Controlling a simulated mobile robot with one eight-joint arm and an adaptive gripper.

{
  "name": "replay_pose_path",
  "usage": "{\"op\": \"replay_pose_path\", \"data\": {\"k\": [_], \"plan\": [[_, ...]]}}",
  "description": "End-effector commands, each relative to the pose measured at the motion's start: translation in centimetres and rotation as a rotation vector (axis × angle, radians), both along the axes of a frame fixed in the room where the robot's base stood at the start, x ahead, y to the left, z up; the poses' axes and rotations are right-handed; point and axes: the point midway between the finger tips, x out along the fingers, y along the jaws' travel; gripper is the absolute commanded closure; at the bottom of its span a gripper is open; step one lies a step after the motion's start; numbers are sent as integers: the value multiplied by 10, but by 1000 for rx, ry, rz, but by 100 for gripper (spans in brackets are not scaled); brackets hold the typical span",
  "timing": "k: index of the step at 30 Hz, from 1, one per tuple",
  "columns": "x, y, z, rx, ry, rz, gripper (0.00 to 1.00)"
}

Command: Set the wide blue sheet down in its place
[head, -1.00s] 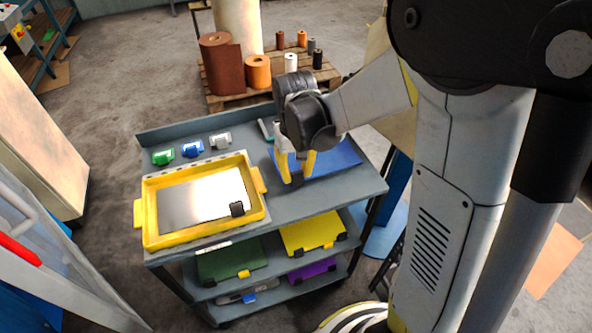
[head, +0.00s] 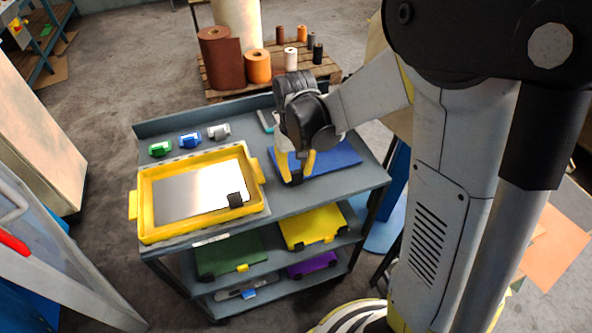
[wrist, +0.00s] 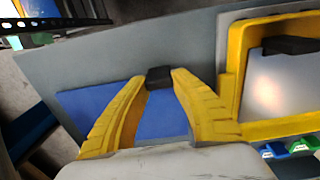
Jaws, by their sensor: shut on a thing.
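The wide blue sheet (head: 336,157) lies roughly level over the right part of the cart's top. In the wrist view the blue sheet (wrist: 92,110) extends behind and between my fingers. My gripper (head: 297,179) is at the sheet's near left corner. In the wrist view my gripper (wrist: 160,82) has its yellow fingers closed on either side of the sheet's black grip block (wrist: 158,74). I cannot tell whether the sheet's underside touches the cart top. My wrist and fingers hide part of the sheet's left side.
A yellow frame (head: 146,218) with a shiny metal plate (head: 196,194) sits left of my gripper. Green (head: 160,149), blue (head: 190,140) and grey (head: 219,132) clips line the cart's back. Green (head: 232,254), yellow (head: 312,224) and purple (head: 312,265) sheets lie on lower shelves.

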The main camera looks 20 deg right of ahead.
Motion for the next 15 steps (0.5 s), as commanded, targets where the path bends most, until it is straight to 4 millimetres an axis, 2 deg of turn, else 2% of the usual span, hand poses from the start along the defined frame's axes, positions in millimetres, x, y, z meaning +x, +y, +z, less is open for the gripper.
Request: {"op": "replay_pose_path", "data": {"k": [9,10,12,15], "plan": [[0,0,-7,0,0,0,100],[0,0,-7,0,0,0,67],[0,0,-7,0,0,0,48],[0,0,-7,0,0,0,48]]}}
